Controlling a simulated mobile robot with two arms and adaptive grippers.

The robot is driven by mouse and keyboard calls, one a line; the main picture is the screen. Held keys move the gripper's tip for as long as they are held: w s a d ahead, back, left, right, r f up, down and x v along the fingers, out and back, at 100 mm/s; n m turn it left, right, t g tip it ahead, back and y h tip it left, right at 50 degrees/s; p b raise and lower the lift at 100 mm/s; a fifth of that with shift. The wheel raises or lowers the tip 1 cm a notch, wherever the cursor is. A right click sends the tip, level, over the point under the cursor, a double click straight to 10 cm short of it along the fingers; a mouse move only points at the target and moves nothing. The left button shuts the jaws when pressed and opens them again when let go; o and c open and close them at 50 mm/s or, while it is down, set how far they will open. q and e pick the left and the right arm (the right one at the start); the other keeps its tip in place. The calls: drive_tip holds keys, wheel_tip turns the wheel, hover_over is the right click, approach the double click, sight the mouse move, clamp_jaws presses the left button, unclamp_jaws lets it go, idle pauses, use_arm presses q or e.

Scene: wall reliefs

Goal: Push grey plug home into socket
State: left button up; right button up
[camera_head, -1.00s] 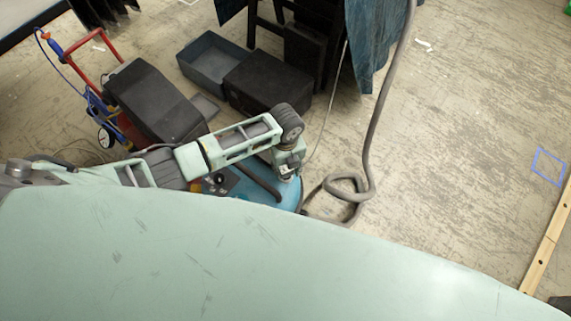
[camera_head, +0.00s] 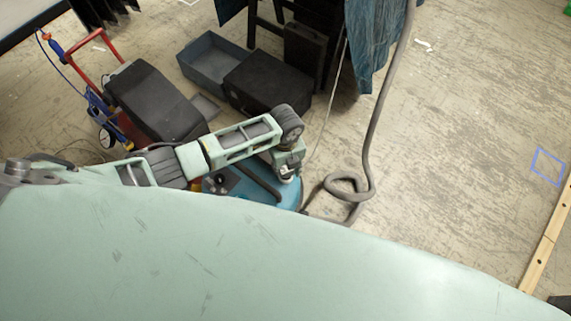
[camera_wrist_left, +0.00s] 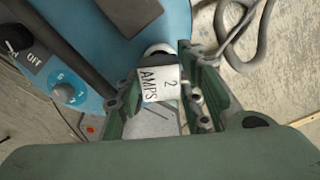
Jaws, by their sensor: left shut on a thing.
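My left gripper (camera_head: 287,172) points down over a blue round-topped machine (camera_head: 282,192) in the head view. The tag covers most of the held piece, which I take to be the grey plug. A pale rounded part (camera_wrist_left: 157,49) shows just beyond the tag, against the blue machine (camera_wrist_left: 150,20). I cannot tell plug from socket there, nor how deep the plug sits. My right gripper is out of view.
A dark knob (camera_wrist_left: 14,38) marked OFF and a blue dial (camera_wrist_left: 64,92) sit on the machine's panel. A grey hose (camera_head: 372,140) coils on the floor to the right. A black case (camera_head: 268,82), an open grey bin (camera_head: 212,60) and a red-handled cart (camera_head: 85,45) stand behind.

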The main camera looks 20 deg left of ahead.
use_arm(q)
drive_tip(key=shift+f+b, duration=0.85)
drive_tip(key=shift+f, duration=0.2)
drive_tip(key=shift+f, duration=0.3)
drive_tip(key=o, duration=1.2)
drive_tip(key=shift+r, duration=0.15)
wheel_tip(320, 180, up, 12)
drive_tip(key=shift+f, duration=0.15)
